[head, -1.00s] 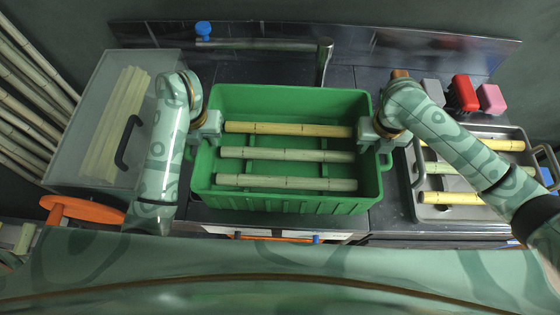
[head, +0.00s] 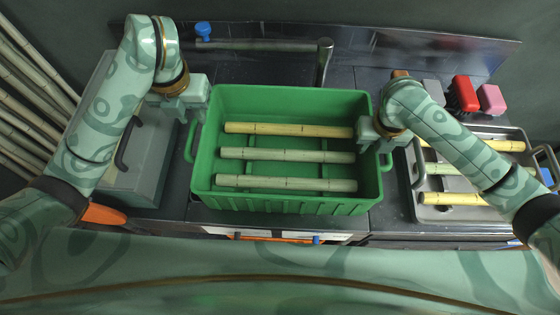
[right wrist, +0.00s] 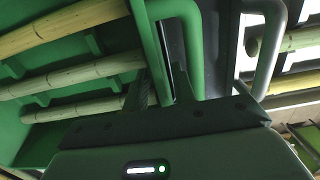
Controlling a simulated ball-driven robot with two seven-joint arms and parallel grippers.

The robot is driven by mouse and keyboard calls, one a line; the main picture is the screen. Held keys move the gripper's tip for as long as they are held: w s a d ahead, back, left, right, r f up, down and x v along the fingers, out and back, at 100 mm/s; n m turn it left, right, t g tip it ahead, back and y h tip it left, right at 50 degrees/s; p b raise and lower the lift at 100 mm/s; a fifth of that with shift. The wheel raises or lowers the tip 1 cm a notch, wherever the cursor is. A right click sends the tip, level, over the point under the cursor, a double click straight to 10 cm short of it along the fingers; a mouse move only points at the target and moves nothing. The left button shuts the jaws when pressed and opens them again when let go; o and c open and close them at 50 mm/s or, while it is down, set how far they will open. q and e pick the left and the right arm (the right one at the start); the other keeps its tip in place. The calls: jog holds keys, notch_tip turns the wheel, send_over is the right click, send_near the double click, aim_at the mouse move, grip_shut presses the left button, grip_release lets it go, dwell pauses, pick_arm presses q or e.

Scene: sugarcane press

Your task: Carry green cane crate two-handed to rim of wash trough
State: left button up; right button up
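The green crate (head: 290,204) stands level on the dark counter in the middle of the head view, with several pale canes (head: 288,155) lying crosswise in it. My left gripper (head: 192,105) is beside the crate's back left corner, off the left handle (head: 190,146); its finger gap is not clear. My right gripper (head: 372,142) is at the crate's right handle (head: 387,162). In the right wrist view its dark fingers (right wrist: 164,92) straddle the crate's right edge, by the green handle (right wrist: 192,50); how tightly is unclear. I cannot make out a trough rim.
A grey box (head: 150,170) with a dark handle stands left of the crate, partly behind my left arm. A metal tray (head: 455,212) with canes lies to the right. A metal post (head: 324,62) stands behind the crate. Red (head: 464,93) and pink (head: 491,99) blocks sit back right.

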jog(key=r, duration=1.1)
jog(key=shift+s+r, duration=0.25)
jog(key=shift+s, duration=0.15)
